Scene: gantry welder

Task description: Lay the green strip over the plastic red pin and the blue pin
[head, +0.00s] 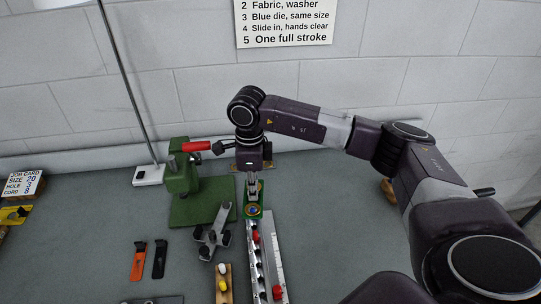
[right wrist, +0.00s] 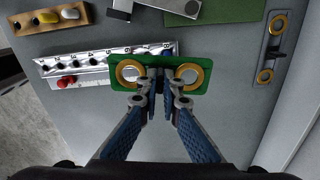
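My right gripper (right wrist: 160,84) is shut on the green strip (right wrist: 206,74), pinching its middle between two brass-ringed holes. In the head view the gripper (head: 254,187) hangs over the far end of a metal rail, and the strip (head: 261,213) shows below it. A red pin (head: 255,237) shows on the rail near the strip. A blue part shows at the strip's near ring in the head view; I cannot tell whether it is the blue pin seen through the hole. The strip hides part of the rail in the right wrist view. My left gripper is not in view.
A green press (head: 183,175) with a red handle stands left. A wooden block (head: 223,285), an orange tool (head: 138,262) and a black tool (head: 160,258) lie nearby.

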